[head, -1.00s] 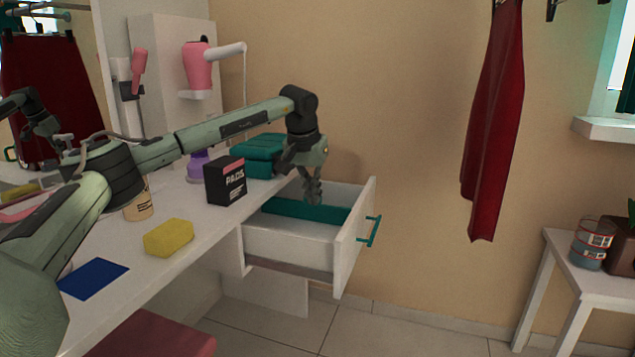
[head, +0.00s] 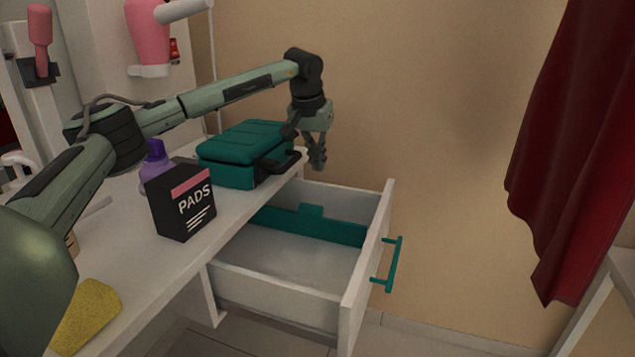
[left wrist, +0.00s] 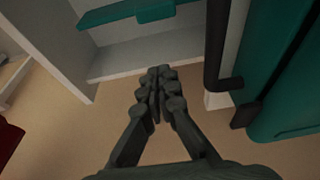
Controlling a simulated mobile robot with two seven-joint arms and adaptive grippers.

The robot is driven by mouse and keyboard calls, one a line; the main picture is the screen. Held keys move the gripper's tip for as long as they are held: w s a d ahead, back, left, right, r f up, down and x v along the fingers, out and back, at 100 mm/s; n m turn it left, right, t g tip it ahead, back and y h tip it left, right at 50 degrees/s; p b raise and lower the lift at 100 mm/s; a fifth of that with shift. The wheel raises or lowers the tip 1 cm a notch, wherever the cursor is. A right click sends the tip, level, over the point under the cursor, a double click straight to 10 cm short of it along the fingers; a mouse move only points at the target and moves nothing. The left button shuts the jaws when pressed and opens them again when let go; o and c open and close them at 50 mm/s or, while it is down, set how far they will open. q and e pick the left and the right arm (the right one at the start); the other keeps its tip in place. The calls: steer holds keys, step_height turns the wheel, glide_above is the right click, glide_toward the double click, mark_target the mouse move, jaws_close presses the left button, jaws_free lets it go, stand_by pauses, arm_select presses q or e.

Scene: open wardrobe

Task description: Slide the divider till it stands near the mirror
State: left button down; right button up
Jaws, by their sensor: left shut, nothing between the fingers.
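The divider (head: 335,228) is a teal strip with a raised tab, standing across the inside of the open white drawer (head: 268,285). It sits toward the drawer's far side, with bare floor on the near side. In the left wrist view the divider (left wrist: 112,14) shows at the top. My left gripper (head: 318,164) is above the drawer's far side, pointing down, apart from the divider. Its fingers (left wrist: 157,78) are shut and empty in the left wrist view. I cannot make out the mirror clearly now. My right gripper is not in view.
A teal case (head: 243,150) lies on the counter beside the gripper. A black PADS box (head: 180,200), a purple bottle (head: 154,168) and a yellow sponge (head: 88,315) stand nearer. The drawer front has a teal handle (head: 393,265). A red garment (head: 575,140) hangs at right.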

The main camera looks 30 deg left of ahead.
mark_target(322, 189)
arm_select(q)
steer(key=x, duration=1)
steer(key=shift+s+b, duration=0.15)
steer(key=shift+b, duration=0.2)
steer(key=s, duration=0.2)
steer(key=s+d, duration=0.1)
steer(key=s, duration=0.1)
steer(key=shift+r, duration=0.1)
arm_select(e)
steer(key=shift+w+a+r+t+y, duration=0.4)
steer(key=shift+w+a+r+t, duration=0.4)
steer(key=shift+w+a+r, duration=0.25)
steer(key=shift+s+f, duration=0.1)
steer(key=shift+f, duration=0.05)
